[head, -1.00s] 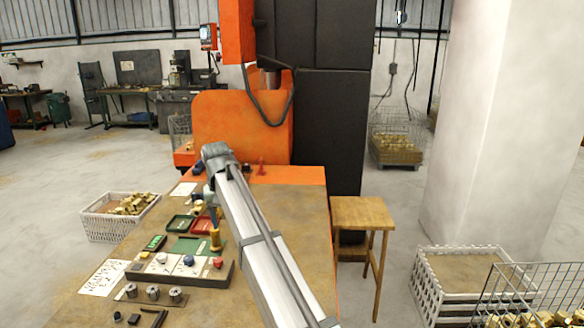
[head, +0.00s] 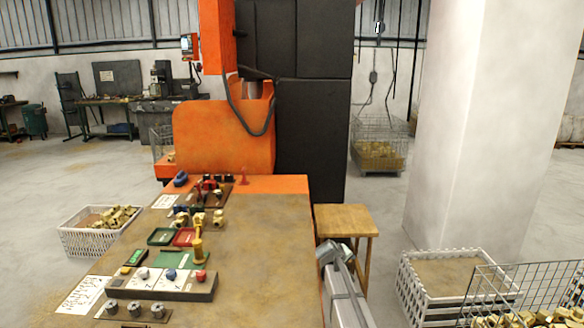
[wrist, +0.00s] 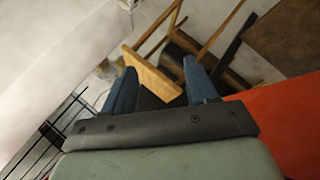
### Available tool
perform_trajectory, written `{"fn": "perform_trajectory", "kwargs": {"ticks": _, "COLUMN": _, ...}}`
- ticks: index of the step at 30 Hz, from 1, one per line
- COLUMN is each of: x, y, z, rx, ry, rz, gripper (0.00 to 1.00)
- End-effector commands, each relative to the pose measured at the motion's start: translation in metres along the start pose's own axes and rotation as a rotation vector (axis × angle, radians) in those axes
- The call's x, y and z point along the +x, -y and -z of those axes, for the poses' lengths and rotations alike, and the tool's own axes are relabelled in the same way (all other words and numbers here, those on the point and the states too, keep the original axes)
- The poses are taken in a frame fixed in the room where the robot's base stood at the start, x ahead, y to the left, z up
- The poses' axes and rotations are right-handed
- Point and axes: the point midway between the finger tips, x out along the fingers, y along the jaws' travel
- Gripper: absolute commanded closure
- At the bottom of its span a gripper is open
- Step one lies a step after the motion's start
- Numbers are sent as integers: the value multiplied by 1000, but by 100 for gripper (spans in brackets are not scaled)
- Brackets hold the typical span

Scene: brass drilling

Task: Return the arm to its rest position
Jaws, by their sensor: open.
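My arm (head: 345,285) shows in the head view at the right edge of the workbench, beside the wooden stool. Its gripper cannot be made out there. In the wrist view my gripper (wrist: 160,78) shows two blue fingers spread apart with nothing held between them. The wooden stool (wrist: 152,76) lies beyond the fingers, seen at a tilt. The stool also shows in the head view (head: 346,218), right of the workbench.
The workbench (head: 255,255) carries small parts, coloured trays (head: 183,237) and a grey block holder along its left side; its right side is bare. An orange drilling machine (head: 225,140) stands behind. A white crate (head: 410,285) and wire basket (head: 535,290) stand at right.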

Motion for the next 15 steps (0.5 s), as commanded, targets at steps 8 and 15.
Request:
{"fn": "perform_trajectory", "kwargs": {"ticks": 8, "x": 43, "y": 79, "z": -114, "rx": 3, "ry": 111, "rz": 100, "gripper": 43}}
{"fn": "perform_trajectory", "kwargs": {"ticks": 15, "x": 48, "y": 170, "z": -210, "rx": 61, "ry": 261, "rz": 248, "gripper": 43}}
